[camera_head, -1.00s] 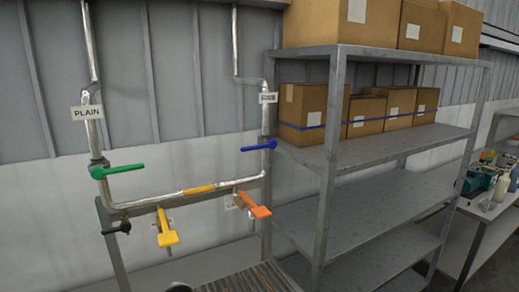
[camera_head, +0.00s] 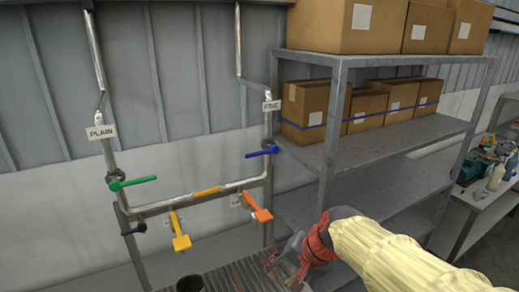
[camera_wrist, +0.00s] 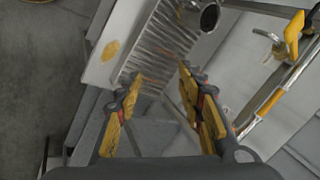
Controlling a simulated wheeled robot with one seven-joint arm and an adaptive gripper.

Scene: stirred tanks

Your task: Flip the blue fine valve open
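The blue fine valve handle (camera_head: 262,152) sits on the right vertical pipe, under the FINE label (camera_head: 271,105). The handle points left, roughly level, across the upright pipe. My gripper (camera_head: 284,268) is low in the head view, below and a little right of the blue handle and well apart from it. In the wrist view my gripper (camera_wrist: 157,92) shows its two yellow-and-black fingers spread with nothing between them. The blue handle is not seen in the wrist view.
A green handle (camera_head: 132,183) is on the PLAIN pipe. Yellow (camera_head: 180,236) and orange (camera_head: 257,208) handles hang on the lower pipe. A metal shelf (camera_head: 335,150) with boxes stands close right of the blue handle. A slatted grate (camera_head: 235,281) lies below.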

